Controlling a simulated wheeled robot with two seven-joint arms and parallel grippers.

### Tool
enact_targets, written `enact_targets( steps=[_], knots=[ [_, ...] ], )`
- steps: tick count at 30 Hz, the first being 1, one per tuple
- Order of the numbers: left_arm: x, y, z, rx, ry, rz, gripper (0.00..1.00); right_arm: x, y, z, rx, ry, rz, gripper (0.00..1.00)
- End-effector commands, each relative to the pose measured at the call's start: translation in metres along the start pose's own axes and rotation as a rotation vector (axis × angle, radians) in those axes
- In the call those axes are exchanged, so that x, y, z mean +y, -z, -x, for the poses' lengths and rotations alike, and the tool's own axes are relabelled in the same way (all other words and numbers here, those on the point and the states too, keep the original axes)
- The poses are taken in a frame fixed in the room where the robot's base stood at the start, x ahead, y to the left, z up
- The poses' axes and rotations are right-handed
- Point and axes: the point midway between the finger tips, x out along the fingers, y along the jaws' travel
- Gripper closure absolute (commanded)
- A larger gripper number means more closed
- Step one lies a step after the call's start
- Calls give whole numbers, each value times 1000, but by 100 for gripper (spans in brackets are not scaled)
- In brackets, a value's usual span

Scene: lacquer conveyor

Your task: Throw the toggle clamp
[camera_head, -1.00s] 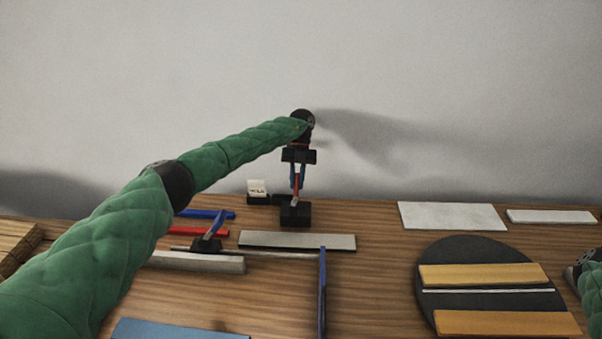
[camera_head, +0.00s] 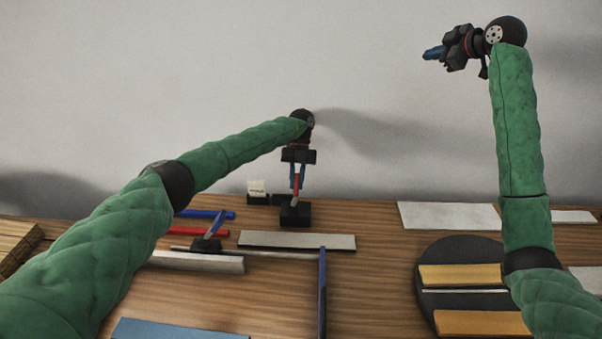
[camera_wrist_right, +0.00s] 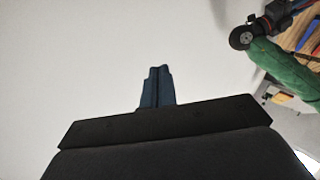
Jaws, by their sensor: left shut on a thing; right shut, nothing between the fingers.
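A toggle clamp with a black base (camera_head: 295,213) and an upright red lever (camera_head: 296,184) stands at the back middle of the wooden table. My left gripper (camera_head: 297,176) points down over it, with its blue fingers shut on the red lever. The fingers partly hide the lever. My right gripper (camera_head: 433,53) is raised high at the upper right, in front of the wall, and points left. It is shut and empty. Its closed blue fingers also show in the right wrist view (camera_wrist_right: 157,87).
A small white card (camera_head: 257,188) stands left of the clamp. A dark round disc (camera_head: 440,250) bears yellow strips (camera_head: 462,275) at the right.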

Motion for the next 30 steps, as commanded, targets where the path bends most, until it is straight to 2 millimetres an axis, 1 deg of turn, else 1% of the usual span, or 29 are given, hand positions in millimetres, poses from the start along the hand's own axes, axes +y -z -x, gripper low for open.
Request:
enact_targets(
  steps=[1, 2, 3, 5, 6, 8, 9, 10, 11, 12, 15, 18, 21, 26, 30],
  knots=[
    [0, 0, 4, -4, 3, 0, 100, -27, 12, -22, -15, 63, 12, 100],
    [0, 0, 4, -4, 3, 0, 100, -44, 18, -35, -25, 100, 18, 100],
    [0, 0, 4, -4, 3, 0, 100, -67, 25, -50, -41, 150, 26, 100],
    [0, 0, 4, -4, 3, 0, 100, -102, 36, -72, -66, 225, 41, 100],
    [0, 0, 4, -4, 3, 0, 100, -127, 43, -86, -84, 276, 51, 100],
    [0, 0, 4, -4, 3, 0, 100, -164, 53, -105, -114, 349, 68, 100],
    [0, 0, 4, -4, 3, 0, 100, -189, 58, -115, -135, 397, 80, 100],
    [0, 0, 4, -4, 3, 0, 100, -207, 63, -123, -150, 432, 90, 100],
    [0, 0, 4, -4, 3, 0, 100, -225, 66, -130, -165, 464, 98, 100],
    [0, 0, 4, -4, 3, 1, 100, -247, 70, -137, -186, 506, 111, 100],
    [0, 0, 4, -4, 3, 0, 100, -295, 79, -151, -231, 591, 139, 100],
    [0, 0, 4, -4, 3, 1, 100, -329, 83, -158, -267, 650, 160, 100],
    [0, 0, 4, -4, 3, 1, 100, -349, 85, -162, -288, 684, 174, 100],
    [0, 0, 3, -4, 3, 1, 100, -363, 84, -168, -299, 701, 181, 100],
    [0, 0, 3, -4, 3, 1, 100, -373, 78, -180, -299, 701, 179, 100]
  ],
)
